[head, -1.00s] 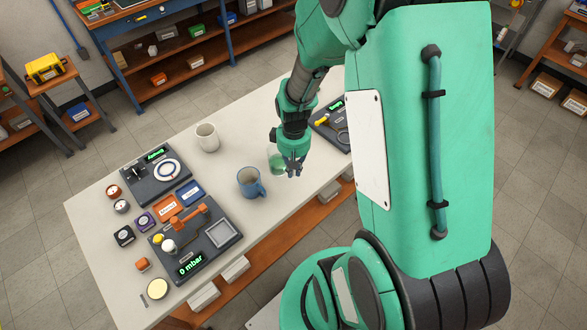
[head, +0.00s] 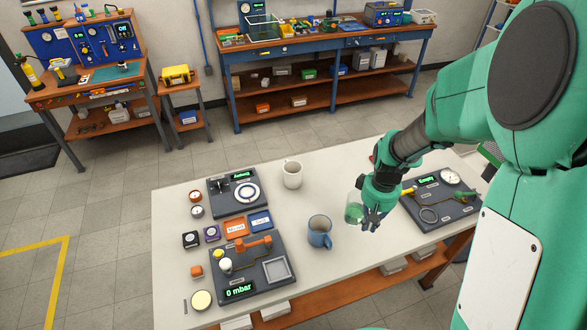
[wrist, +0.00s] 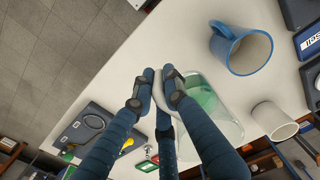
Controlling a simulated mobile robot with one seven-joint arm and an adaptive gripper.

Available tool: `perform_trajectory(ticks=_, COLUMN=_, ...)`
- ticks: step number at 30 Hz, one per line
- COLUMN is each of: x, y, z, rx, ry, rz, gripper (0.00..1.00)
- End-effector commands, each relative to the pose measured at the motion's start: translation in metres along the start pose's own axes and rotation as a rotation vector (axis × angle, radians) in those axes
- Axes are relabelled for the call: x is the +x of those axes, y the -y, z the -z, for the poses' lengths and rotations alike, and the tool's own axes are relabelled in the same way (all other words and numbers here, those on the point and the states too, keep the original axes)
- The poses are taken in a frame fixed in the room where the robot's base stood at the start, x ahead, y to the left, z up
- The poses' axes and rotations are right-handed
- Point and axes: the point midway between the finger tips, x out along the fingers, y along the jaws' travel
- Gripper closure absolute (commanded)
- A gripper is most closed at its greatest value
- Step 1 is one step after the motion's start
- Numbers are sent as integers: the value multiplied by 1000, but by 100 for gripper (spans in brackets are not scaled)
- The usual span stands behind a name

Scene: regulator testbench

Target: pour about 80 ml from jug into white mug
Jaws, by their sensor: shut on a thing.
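The jug (head: 354,212) is clear with green liquid in it. My gripper (head: 371,217) is shut on its right side, and the fingers hide part of it. In the wrist view the jug (wrist: 222,122) sits just beyond my closed fingers (wrist: 160,88). Whether its base touches the table cannot be told. The white mug (head: 292,175) stands upright on the table, up and left of the jug; it also shows in the wrist view (wrist: 272,122), apart from the jug.
A blue mug (head: 319,233) stands left of the jug, close to it. Dark instrument panels lie on the table (head: 300,292) at left (head: 222,205) and right (head: 415,212). Bare tabletop lies between the jug and white mug.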

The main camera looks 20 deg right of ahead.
Motion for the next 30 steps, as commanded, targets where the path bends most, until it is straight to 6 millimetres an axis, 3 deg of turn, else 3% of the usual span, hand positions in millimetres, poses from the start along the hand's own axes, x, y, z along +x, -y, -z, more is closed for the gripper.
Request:
perform_trajectory(ticks=11, x=-14, y=4, z=36, rx=56, ry=-1, rz=2, gripper=100)
perform_trajectory(ticks=30, x=-36, y=30, z=134, rx=220, ry=-1, rz=6, gripper=100)
